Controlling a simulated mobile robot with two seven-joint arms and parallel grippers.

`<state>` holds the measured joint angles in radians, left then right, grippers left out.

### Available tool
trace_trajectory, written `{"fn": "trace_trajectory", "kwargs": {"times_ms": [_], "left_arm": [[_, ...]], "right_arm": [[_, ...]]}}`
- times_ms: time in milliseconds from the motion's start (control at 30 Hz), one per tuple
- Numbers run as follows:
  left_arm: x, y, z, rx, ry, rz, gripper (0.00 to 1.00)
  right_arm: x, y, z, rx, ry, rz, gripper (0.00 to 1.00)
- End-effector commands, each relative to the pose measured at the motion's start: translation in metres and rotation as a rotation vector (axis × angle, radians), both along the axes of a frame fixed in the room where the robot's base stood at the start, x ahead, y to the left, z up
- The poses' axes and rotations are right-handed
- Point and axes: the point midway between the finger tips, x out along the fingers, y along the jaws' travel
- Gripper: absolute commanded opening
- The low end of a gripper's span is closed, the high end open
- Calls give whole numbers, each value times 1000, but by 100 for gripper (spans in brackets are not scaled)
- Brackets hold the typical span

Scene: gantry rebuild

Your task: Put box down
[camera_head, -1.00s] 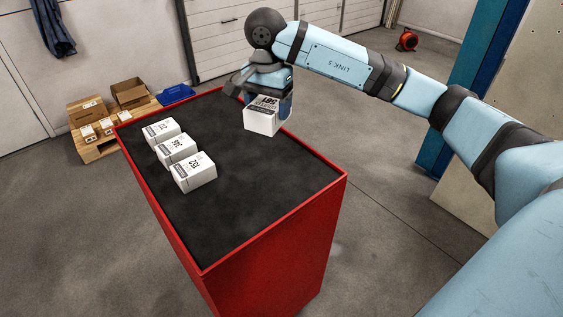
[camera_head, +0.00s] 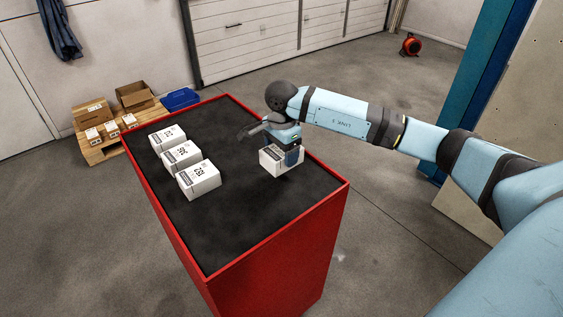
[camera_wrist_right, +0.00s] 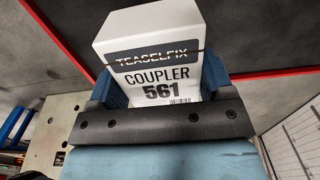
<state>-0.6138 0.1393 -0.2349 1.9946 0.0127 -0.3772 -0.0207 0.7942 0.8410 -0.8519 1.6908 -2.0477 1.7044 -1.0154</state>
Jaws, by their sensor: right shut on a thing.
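A white box (camera_head: 275,162) is held in my right gripper (camera_head: 291,152) over the right part of the black table top (camera_head: 236,224). In the head view it is at or just above the surface; I cannot tell whether it touches. In the right wrist view the box (camera_wrist_right: 150,62) reads "TEASELFIX COUPLER 561" and sits between the blue fingers of my right gripper (camera_wrist_right: 160,95). My left gripper does not show.
Three similar white boxes (camera_head: 182,156) stand in a row at the table's left. The table has a raised red rim (camera_head: 281,231). Beyond it are a pallet (camera_head: 100,154) with cartons and a blue bin (camera_head: 180,99). The table's near part is clear.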

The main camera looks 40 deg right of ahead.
Motion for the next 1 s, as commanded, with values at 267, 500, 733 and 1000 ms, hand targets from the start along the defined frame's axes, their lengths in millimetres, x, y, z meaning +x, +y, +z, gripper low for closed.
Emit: {"fn": "trace_trajectory", "kwargs": {"times_ms": [267,500,733,1000], "left_arm": [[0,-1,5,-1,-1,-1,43],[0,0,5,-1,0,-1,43],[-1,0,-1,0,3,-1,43],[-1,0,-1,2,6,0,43]], "right_arm": [[0,1,-28,2,2,-1,43],[0,0,-45,0,-2,0,43],[0,0,-49,0,-2,1,43],[0,0,-49,0,-1,1,100]]}}
